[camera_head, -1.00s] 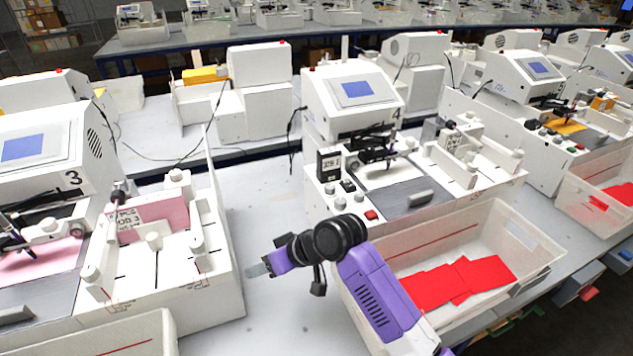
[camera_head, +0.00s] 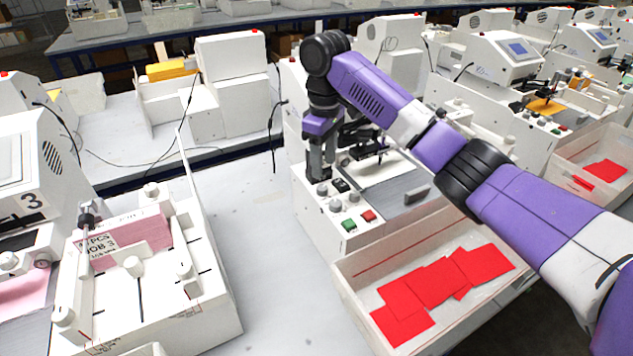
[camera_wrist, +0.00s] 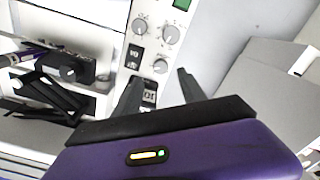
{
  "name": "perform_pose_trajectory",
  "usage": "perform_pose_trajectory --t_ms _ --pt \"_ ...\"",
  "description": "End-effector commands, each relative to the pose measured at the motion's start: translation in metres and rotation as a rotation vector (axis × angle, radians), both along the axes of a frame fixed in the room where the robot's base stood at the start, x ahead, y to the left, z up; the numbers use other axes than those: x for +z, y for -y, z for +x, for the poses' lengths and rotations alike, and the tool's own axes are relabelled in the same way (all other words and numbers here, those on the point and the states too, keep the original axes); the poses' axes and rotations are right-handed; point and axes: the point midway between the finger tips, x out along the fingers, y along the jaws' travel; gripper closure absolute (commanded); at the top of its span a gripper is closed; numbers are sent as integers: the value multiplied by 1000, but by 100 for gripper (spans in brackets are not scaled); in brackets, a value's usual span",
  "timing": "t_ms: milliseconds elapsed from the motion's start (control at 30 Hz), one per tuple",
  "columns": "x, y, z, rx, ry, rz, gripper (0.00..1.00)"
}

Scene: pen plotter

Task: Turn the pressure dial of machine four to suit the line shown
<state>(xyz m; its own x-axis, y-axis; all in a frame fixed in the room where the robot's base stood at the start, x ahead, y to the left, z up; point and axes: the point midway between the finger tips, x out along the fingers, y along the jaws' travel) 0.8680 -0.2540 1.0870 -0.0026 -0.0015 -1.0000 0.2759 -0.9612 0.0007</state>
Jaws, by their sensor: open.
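Machine four (camera_head: 310,222) stands at the middle of the bench; my arm hides its number and screen. Its front panel carries small grey round dials, with one dial (camera_head: 322,190) near my gripper (camera_head: 319,172), which points down over the panel. In the wrist view, the open fingers (camera_wrist: 160,77) are empty, and a lower dial (camera_wrist: 160,66) appears between their tips. Two further dials, left (camera_wrist: 140,26) and right (camera_wrist: 171,34), lie beyond. I cannot tell whether the fingers touch anything. The dial labels are too small to read, and I see no legible line.
A green button (camera_head: 348,225) and red button (camera_head: 369,215) sit beside the dials. A white bin (camera_head: 345,280) with red cards stands in front. Machine three (camera_head: 50,165) and its card fixture are at left. The bench between the machines is clear.

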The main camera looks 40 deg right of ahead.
Motion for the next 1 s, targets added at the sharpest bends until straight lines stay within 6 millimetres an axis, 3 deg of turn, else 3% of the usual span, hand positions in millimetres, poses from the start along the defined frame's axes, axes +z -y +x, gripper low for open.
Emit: perform_pose_trajectory --t_ms 433,833,867,1000 --pt "-63 -1 0 0 -1 2 51" --pt "-73 -1 0 1 2 1 51" --pt "-73 -1 0 1 2 1 53" --pt "-73 -1 0 1 2 1 81"
